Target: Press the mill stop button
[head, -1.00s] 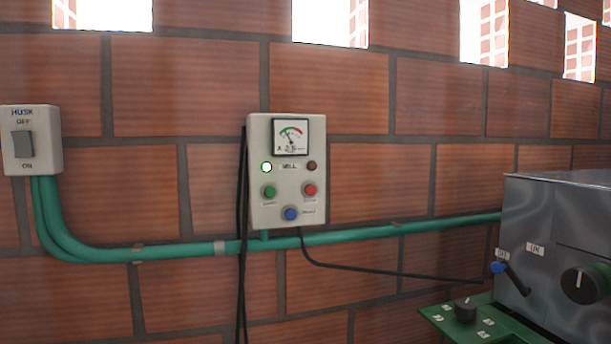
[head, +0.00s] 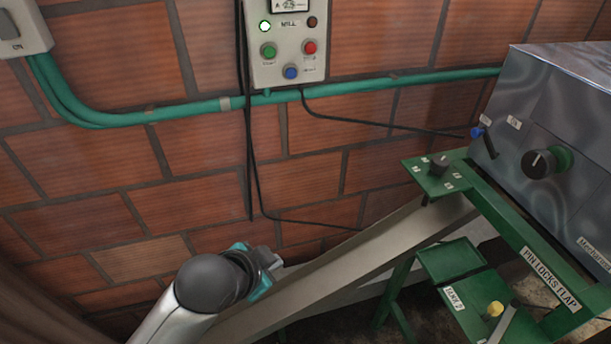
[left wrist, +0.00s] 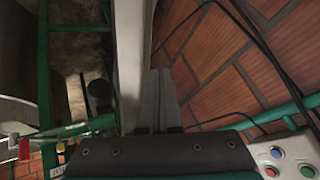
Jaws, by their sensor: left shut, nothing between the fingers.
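The mill control box (head: 287,62) is on the brick wall at the top of the head view, its top cut off. The red stop button (head: 310,47) is at its right, the green button (head: 269,50) at its left and the blue button (head: 291,71) below. The green lamp (head: 264,27) is lit; the red lamp (head: 312,21) looks dark. My left gripper (head: 272,259) is low, well below the box and apart from it. In the left wrist view its fingers (left wrist: 158,100) are together and empty; the box (left wrist: 290,153) shows at bottom right, with the red button (left wrist: 271,171). My right gripper is not seen.
A green pipe (head: 180,112) and black cables (head: 252,150) run along the wall below the box. A grey sloping beam (head: 370,245) passes by my left gripper. A green-framed metal machine (head: 555,110) with knobs and levers stands at right. The husk switch (head: 22,28) is at top left.

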